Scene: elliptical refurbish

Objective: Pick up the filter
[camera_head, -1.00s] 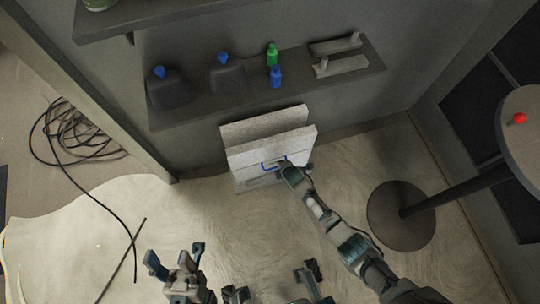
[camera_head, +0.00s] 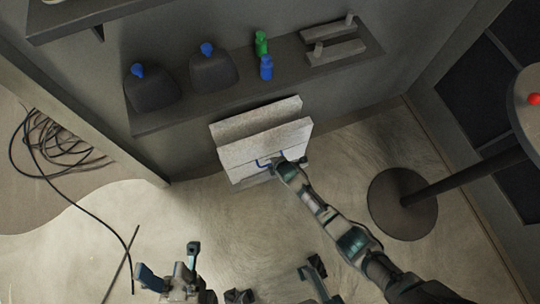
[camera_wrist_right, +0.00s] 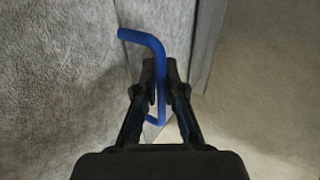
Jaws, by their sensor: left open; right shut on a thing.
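The filter (camera_head: 236,153) is a pale grey, fuzzy-faced panel standing on the floor, with a blue handle (camera_head: 263,163) on its near face. A second similar panel (camera_head: 255,117) stands right behind it, against the wall under the shelf. My right gripper (camera_head: 284,164) is at the handle. In the right wrist view its fingers (camera_wrist_right: 161,85) are shut on the blue handle (camera_wrist_right: 146,38), with the grey filter face (camera_wrist_right: 60,90) beside it. My left gripper (camera_head: 168,262) is open and empty at the lower left, above the floor, away from the filter.
A wall shelf (camera_head: 165,122) holds two dark jugs with blue caps, a green bottle (camera_head: 261,43), a blue bottle (camera_head: 266,67) and grey brackets. A round table base (camera_head: 403,205) stands on the right. Coiled black cable (camera_head: 60,145) lies at the left.

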